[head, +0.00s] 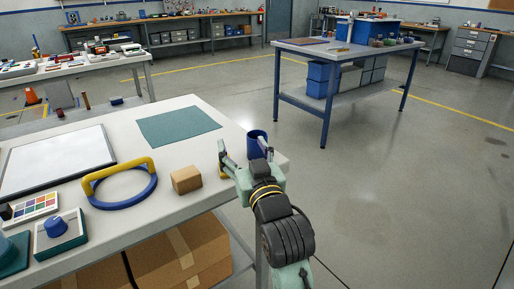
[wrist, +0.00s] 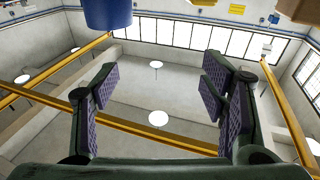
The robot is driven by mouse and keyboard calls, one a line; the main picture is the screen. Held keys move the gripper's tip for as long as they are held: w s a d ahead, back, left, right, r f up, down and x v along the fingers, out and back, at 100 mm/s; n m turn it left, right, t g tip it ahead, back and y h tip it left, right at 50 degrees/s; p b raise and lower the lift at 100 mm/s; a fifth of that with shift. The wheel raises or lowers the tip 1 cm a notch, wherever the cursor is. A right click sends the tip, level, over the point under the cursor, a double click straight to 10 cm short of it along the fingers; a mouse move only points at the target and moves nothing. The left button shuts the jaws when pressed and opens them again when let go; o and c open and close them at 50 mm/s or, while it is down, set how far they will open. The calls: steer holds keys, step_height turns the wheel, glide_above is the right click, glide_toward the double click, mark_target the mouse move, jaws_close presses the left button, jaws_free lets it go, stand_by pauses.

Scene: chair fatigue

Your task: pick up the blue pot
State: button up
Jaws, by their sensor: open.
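The blue pot (head: 256,136) stands upright near the right end of the white table, partly hidden by one finger of my gripper (head: 244,150). My gripper is open, with its fingers spread and nothing seen between them. In the wrist view the pot (wrist: 107,14) shows at the top left edge, cut off by the frame. There it lies beyond the fingertips of my gripper (wrist: 160,85) and off to one side, not between the pads.
A brown block (head: 186,179) and a blue and yellow ring-shaped piece (head: 120,205) lie left of my gripper on the white table (head: 185,225). A green mat (head: 178,126) lies behind them. A blue-legged table (head: 300,46) stands farther back; open floor lies right.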

steer(key=m+h, duration=0.1)
steer(key=h, duration=0.1)
glide_toward(257, 146)
steer(key=w+r, duration=0.2)
steer(key=shift+g, duration=0.4)
steer(key=p+x, duration=0.1)
steer(key=x, duration=0.3)
steer(key=p+x, duration=0.2)
steer(key=x, duration=0.4)
steer(key=shift+w, duration=0.25)
steer(key=c, duration=1.2)
